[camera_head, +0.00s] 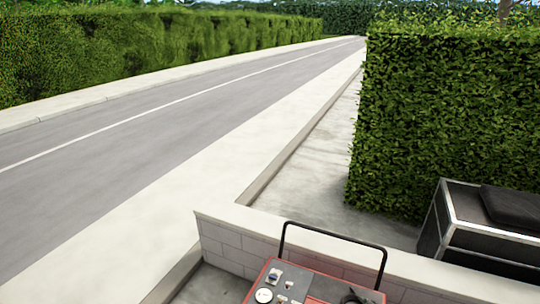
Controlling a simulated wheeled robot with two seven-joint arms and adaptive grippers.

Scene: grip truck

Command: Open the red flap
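A red machine (328,287) stands at the bottom centre, cut off by the lower edge of the head view. Its top carries a grey panel with a round white dial (264,296) and small switches. A black bar handle (335,236) arches over it. A dark coiled or bunched item (355,297) lies at the right of its top. I cannot tell which part of the machine is the red flap. Neither of my grippers is in view.
A low pale wall (232,216) runs behind the machine. A black case with silver edges (490,240) stands at the right. A tall hedge (440,120) rises behind it. A grey road (150,126) and a pale pavement lie clear to the left.

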